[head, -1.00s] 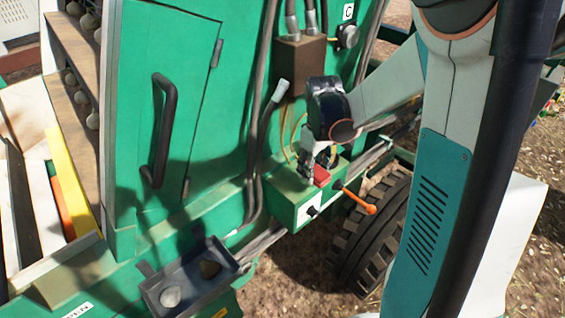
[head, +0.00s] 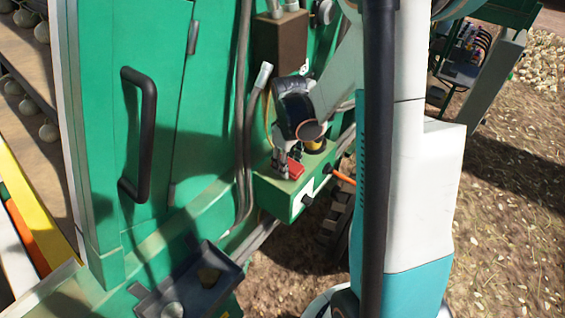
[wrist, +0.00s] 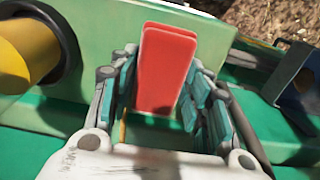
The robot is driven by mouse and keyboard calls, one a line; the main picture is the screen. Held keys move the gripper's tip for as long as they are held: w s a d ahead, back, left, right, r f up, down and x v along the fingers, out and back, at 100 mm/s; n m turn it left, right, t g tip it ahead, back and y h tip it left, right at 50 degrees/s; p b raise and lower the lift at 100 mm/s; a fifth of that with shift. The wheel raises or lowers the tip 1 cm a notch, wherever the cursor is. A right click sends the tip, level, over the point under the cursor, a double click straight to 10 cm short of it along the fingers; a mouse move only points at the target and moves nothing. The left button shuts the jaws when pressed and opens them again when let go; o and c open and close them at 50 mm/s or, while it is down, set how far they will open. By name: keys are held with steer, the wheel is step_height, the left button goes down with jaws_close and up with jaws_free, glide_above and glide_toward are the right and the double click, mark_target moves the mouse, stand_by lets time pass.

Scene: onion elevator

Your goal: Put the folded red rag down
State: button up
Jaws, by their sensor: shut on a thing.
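The folded red rag (head: 294,168) is a small flat red pad. In the wrist view the rag (wrist: 166,65) stands between the fingers of my gripper (wrist: 160,88), which is shut on it. In the head view my gripper (head: 285,164) points down and holds the rag over the top of a green box (head: 267,190) on the side of the machine. Whether the rag touches the box top, I cannot tell.
An orange-handled lever (head: 342,177) sticks out of the box's right side. A yellow cylinder (wrist: 24,52) with a black collar is close left of my gripper. A dark tray (head: 215,282) and a black door handle (head: 140,135) lie to the left.

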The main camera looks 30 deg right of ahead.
steer(key=shift+w+a, duration=0.15)
steer(key=shift+w, duration=0.05)
steer(key=shift+s+d, duration=0.25)
steer(key=shift+s, duration=0.15)
steer(key=shift+f, duration=0.1)
steer(key=o, duration=1.1)
steer(key=shift+w+a, duration=0.15)
steer(key=shift+w, duration=0.1)
steer(key=shift+o, duration=0.2)
steer(key=shift+s, duration=0.15)
steer(key=shift+r, duration=0.25)
step_height(320, 180, up, 7)
steer(key=shift+r, duration=0.2)
steer(key=shift+f, duration=0.15)
